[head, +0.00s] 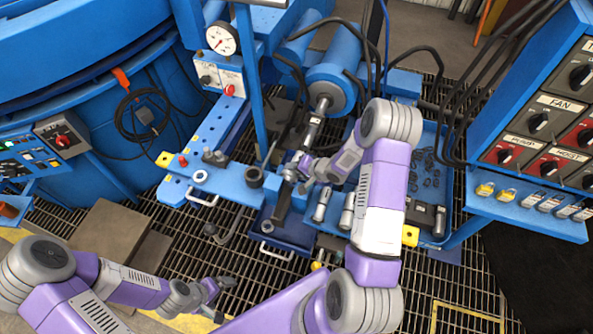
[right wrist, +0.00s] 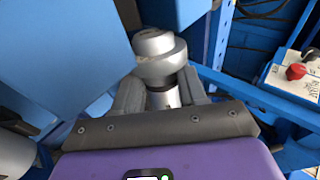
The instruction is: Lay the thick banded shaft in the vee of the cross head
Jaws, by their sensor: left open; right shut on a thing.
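My right gripper (head: 297,170) is shut on a thick silver shaft (right wrist: 158,68) with a wide rounded collar and a dark band. In the right wrist view the shaft stands out beyond the two grey fingers. In the head view the gripper is over the middle of the blue bench, just below the end of the ram rod (head: 316,118), and mostly hides the shaft. I cannot make out the vee of the cross head or whether the shaft touches it. My left gripper (head: 219,297) is open and empty, low at the front left above the grating.
Two silver cylinders (head: 322,205) (head: 347,211) lie right of a dark upright bar (head: 282,203). A blue bench plate (head: 224,183) carries small fittings. A switch cabinet (head: 540,120) stands at right, with black hoses nearby. Open grating lies at front left.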

